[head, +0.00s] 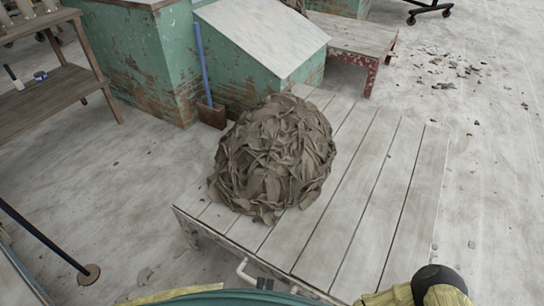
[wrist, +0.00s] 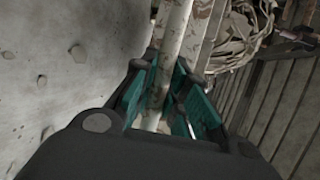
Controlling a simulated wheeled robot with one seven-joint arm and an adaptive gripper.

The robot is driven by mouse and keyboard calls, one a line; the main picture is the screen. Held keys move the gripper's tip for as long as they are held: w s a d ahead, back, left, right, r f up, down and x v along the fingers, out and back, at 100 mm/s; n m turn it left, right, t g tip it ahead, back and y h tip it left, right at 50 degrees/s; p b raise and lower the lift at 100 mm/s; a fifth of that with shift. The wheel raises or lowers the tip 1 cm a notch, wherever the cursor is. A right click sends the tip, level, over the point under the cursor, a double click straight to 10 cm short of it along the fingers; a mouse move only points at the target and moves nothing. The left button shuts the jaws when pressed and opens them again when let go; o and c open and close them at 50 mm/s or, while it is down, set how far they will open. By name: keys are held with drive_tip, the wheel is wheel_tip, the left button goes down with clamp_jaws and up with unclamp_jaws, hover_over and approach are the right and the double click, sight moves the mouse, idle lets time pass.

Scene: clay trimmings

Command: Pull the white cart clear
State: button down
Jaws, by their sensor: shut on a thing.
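The white cart (head: 345,215) is a low platform of whitish planks, with a big heap of grey-brown clay trimmings (head: 272,158) on it. A white bar handle (head: 245,272) sticks out from its near edge. My gripper (wrist: 165,100) is shut on the handle, its teal pads on both sides of the white bar (wrist: 178,38) in the wrist view. In the head view only small dark tips show by the handle; the rest of the handle is hidden at the bottom edge.
Worn green cabinets (head: 135,60) stand behind the cart, with a blue-handled shovel (head: 203,65) leaning there. A wooden bench (head: 45,95) is at left, a black pole with a round foot (head: 88,274) at near left. Floor (head: 490,200) to the right is mostly clear.

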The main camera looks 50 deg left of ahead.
drive_tip(key=shift+s, duration=0.15)
drive_tip(key=c, duration=1.4)
unclamp_jaws()
